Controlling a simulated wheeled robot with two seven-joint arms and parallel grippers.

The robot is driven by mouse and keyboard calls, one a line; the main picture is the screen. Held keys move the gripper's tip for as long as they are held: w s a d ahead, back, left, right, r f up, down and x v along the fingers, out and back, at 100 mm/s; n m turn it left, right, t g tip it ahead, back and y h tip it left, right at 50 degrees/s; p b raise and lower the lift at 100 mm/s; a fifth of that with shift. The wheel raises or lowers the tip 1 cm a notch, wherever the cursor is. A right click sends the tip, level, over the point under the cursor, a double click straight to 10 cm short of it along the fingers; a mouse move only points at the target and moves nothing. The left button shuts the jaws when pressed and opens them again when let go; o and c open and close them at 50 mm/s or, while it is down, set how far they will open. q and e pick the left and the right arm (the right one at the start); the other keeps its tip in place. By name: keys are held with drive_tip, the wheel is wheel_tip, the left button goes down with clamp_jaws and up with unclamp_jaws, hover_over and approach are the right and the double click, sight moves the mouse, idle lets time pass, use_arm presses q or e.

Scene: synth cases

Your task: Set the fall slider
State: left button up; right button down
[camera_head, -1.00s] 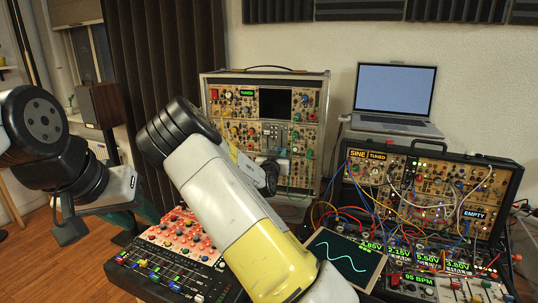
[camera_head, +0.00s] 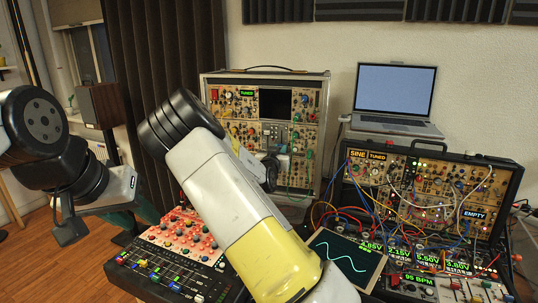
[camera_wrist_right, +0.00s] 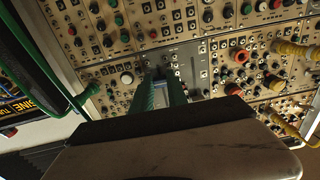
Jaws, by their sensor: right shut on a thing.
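The tall modular rack (camera_head: 316,140) stands at the back, with a grey slider panel near its middle; the panel also shows in the right wrist view (camera_wrist_right: 190,62). My right gripper (camera_head: 284,153) is at this panel, largely behind my own forearm in the head view. In the right wrist view its green fingers (camera_wrist_right: 161,78) reach the panel and are shut on a small slider cap, mostly hidden between the tips. I cannot read the slider's label or its exact position. My left gripper (camera_head: 68,228) hangs at the far left, away from the racks; its jaw opening is unclear.
A patched synth case (camera_head: 430,165) with cables stands at the right, below a laptop (camera_head: 392,92). A small scope screen (camera_head: 345,256) shows a wave. A red-panelled mixer (camera_head: 172,262) lies at front left. Green cables hang close to my right gripper.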

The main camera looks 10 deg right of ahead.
wheel_tip(320, 180, up, 6)
drive_tip(key=shift+f, duration=0.25)
drive_tip(key=c, duration=1.3)
unclamp_jaws()
drive_tip(key=shift+s, duration=0.1)
approach(282, 132)
drive_tip(key=shift+v, duration=0.8)
drive_tip(key=shift+f, duration=0.15)
